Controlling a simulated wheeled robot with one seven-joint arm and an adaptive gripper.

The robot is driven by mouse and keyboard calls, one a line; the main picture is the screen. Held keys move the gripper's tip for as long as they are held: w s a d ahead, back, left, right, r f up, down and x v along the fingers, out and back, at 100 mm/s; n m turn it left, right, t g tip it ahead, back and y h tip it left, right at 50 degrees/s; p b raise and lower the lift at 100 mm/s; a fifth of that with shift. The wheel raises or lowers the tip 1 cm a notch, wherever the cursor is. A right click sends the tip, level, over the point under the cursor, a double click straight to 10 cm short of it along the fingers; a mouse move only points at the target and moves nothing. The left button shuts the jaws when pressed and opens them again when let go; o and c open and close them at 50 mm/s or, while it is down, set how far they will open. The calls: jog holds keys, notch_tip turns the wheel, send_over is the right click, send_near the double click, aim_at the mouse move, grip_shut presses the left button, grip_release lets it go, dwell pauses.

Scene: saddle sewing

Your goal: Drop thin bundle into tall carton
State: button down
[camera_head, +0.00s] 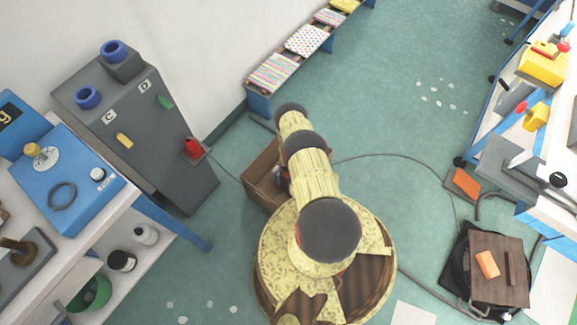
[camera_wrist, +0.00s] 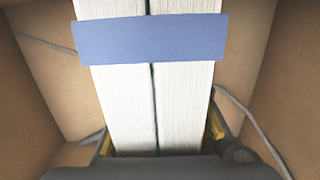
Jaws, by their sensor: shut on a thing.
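The thin bundle (camera_wrist: 112,95) is a white stack of sheets with a dark line down its middle and a blue band (camera_wrist: 150,40) across it. My gripper (camera_wrist: 160,142) is shut on it, with a finger on each side. Brown cardboard walls of the tall carton (camera_wrist: 280,75) surround the bundle in the wrist view. In the head view the open brown carton (camera_head: 262,178) stands on the floor, partly behind my arm. My arm hides the gripper and bundle there. I cannot tell whether the bundle touches the carton's bottom.
A grey cabinet (camera_head: 130,125) and a blue machine on a white bench (camera_head: 70,180) stand at the left. A low bench with patterned pads (camera_head: 270,72) runs along the wall. A cable (camera_head: 385,157) crosses the green floor. The floor at upper right is mostly clear.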

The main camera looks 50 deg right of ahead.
jog(key=shift+f, duration=0.6)
jog(key=c, duration=1.4)
grip_release()
jog(key=shift+o, duration=0.7)
jog(key=shift+r, duration=0.1)
